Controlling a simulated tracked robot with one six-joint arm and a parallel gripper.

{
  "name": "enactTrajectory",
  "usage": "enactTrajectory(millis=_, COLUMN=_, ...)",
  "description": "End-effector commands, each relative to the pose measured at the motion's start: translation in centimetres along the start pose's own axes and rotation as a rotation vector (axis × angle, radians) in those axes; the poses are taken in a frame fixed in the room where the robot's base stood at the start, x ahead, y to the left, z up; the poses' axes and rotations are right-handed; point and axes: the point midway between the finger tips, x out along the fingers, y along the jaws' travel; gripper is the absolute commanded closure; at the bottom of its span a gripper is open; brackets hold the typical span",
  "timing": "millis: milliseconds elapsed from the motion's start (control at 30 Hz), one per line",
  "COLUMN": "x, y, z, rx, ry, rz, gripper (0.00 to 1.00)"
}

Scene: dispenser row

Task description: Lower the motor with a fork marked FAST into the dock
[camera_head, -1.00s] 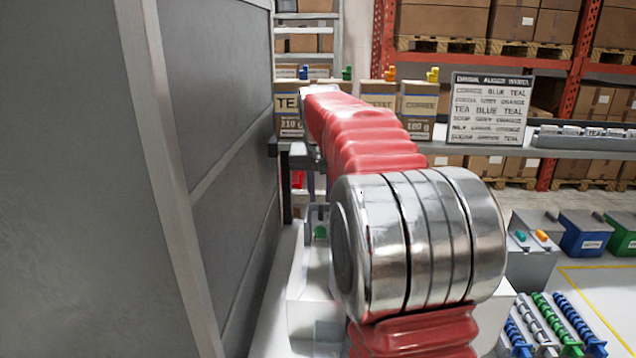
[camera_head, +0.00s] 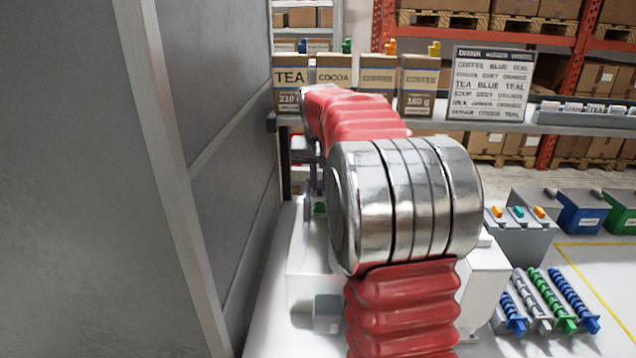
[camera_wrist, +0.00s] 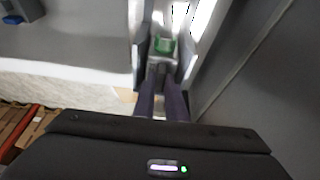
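In the wrist view two dark purple fingers of my gripper (camera_wrist: 164,74) reach up the picture and close on a small grey motor with a green top (camera_wrist: 163,45). The view is blurred, and neither a fork shape nor a FAST mark can be read. The motor is over or inside a pale slot between white walls, which I take for the dock (camera_wrist: 205,40); whether it touches is unclear. In the head view a spot of the green (camera_head: 320,208) shows beside white housings (camera_head: 315,275), left of my red and silver arm, which hides most of the gripper.
A tall grey panel (camera_head: 190,180) stands close on the left. Coloured augers (camera_head: 552,300) lie at right, by a grey bin (camera_head: 522,242) with orange and teal pieces. Behind are labelled boxes (camera_head: 335,85) and a drink auger board (camera_head: 491,85).

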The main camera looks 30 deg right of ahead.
Motion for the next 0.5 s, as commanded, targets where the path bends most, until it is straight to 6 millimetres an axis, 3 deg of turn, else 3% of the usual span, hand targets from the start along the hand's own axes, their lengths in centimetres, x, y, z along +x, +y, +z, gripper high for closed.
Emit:
enactTrajectory(millis=100, x=-0.02, y=-0.09, z=0.00, rx=-0.001, ry=0.000, rz=-0.001, gripper=1.00)
enactTrajectory(millis=400, x=-0.04, y=-0.16, z=0.00, rx=-0.001, ry=0.001, rz=-0.002, gripper=1.00)
enactTrajectory(millis=433, x=-0.04, y=-0.17, z=0.00, rx=-0.001, ry=0.000, rz=-0.002, gripper=0.88)
enactTrajectory(millis=500, x=-0.04, y=-0.17, z=0.00, rx=-0.001, ry=0.001, rz=-0.002, gripper=0.83)
